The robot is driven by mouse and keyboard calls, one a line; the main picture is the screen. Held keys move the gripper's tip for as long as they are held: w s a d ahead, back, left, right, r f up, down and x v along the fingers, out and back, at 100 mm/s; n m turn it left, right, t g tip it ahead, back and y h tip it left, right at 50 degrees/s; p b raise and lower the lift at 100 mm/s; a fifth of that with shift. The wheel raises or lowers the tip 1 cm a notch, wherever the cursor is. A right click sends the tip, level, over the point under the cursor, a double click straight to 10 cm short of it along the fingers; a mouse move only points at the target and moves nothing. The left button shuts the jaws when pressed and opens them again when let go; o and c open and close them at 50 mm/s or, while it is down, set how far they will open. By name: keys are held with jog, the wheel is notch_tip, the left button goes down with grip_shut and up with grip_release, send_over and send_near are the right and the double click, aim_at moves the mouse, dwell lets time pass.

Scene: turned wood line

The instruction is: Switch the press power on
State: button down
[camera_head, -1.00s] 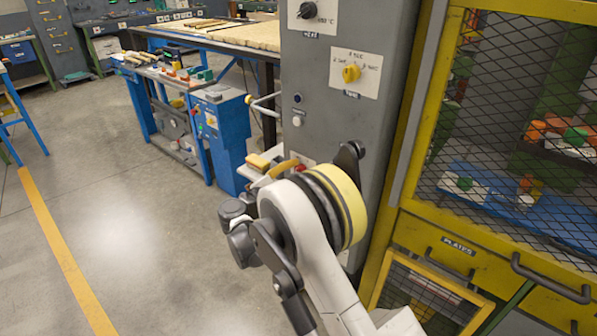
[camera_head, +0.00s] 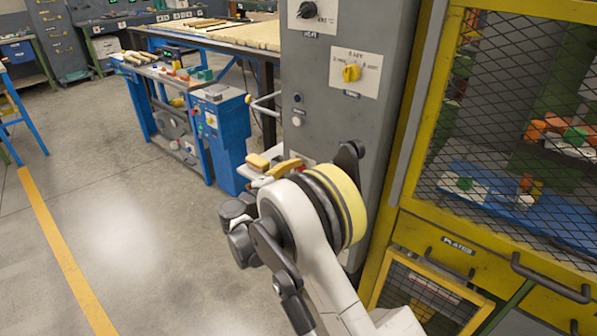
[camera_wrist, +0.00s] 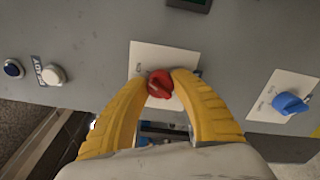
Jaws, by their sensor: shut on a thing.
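The grey control panel (camera_head: 325,125) stands in the middle of the head view. In the wrist view, a red rotary knob (camera_wrist: 159,84) sits on a white plate (camera_wrist: 148,56) on this panel. My gripper (camera_wrist: 160,77) has its two yellow fingers shut on the red knob, one tip on each side.
A blue knob (camera_wrist: 290,103) is to the right in the wrist view; a white button (camera_wrist: 53,75) and dark blue button (camera_wrist: 13,68) are left. A yellow knob (camera_head: 351,73) and black knob (camera_head: 307,10) are higher up. A yellow mesh cage (camera_head: 500,130) stands right. Floor at left is clear.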

jog(key=c, duration=1)
grip_release()
jog(key=shift+c, duration=0.2)
jog(key=v, duration=1.2)
